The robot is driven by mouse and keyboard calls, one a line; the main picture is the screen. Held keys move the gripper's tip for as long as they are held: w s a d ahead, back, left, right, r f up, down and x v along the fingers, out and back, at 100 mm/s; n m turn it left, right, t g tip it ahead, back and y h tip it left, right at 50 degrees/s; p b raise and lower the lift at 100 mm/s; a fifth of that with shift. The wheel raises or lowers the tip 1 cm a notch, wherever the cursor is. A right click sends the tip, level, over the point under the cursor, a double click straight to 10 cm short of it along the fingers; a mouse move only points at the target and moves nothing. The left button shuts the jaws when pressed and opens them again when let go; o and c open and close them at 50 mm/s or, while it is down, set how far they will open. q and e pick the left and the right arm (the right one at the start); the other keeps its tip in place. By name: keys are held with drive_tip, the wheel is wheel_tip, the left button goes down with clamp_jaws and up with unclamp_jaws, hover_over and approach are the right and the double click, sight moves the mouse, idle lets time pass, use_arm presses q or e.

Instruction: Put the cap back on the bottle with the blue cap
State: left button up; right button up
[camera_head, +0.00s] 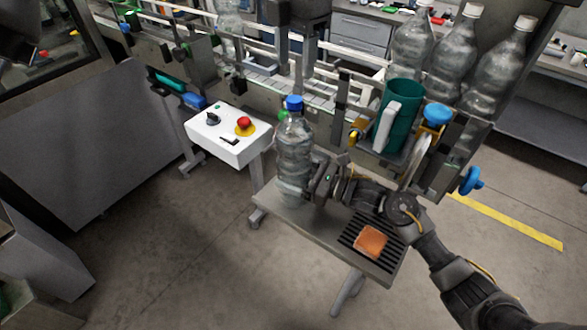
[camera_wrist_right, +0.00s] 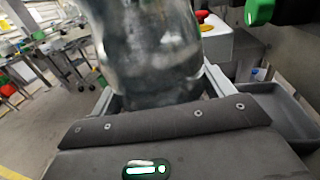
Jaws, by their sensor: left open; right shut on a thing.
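A clear bottle (camera_head: 293,150) stands upright at the left end of a small grey side table (camera_head: 335,232). A blue cap (camera_head: 294,103) sits at its mouth; I cannot tell how firmly it is seated. My right gripper (camera_head: 308,188), whose arm comes in from the right, is shut on the lower part of the bottle. In the right wrist view the bottle (camera_wrist_right: 150,50) stands between the jaws, its top out of frame. My left gripper (camera_head: 20,32) is a dark shape at the top left corner, open and far from the bottle, partly cut off by the frame.
A white control box (camera_head: 228,140) with a red button stands left of the bottle. Behind are the conveyor, a green mug (camera_head: 398,115) and several large clear bottles (camera_head: 455,45). An orange sponge-like block (camera_head: 370,242) lies on the side table's slotted grate. Floor at the front is clear.

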sight(294, 98)
drive_tip(key=shift+w+r, duration=0.1)
drive_tip(key=shift+r, duration=0.15)
drive_tip(key=o, duration=1.6)
use_arm(q)
drive_tip(key=shift+s+r, duration=0.1)
use_arm(e)
drive_tip(key=shift+o, duration=1.2)
drive_tip(key=shift+s+f, duration=0.1)
drive_tip(key=shift+s, duration=0.1)
use_arm(q)
drive_tip(key=shift+f, duration=0.25)
wheel_tip(294, 98, down, 4)
drive_tip(key=b, duration=0.4)
drive_tip(key=shift+r, duration=0.1)
use_arm(e)
drive_tip(key=v, duration=0.9)
drive_tip(key=shift+d+f, duration=0.1)
drive_tip(key=shift+f, duration=0.05)
use_arm(q)
drive_tip(key=shift+f+b, duration=0.2)
drive_tip(key=shift+b, duration=0.15)
use_arm(e)
drive_tip(key=shift+s+d+r, duration=0.25)
drive_tip(key=shift+s+d, duration=0.1)
drive_tip(key=shift+d, duration=0.35)
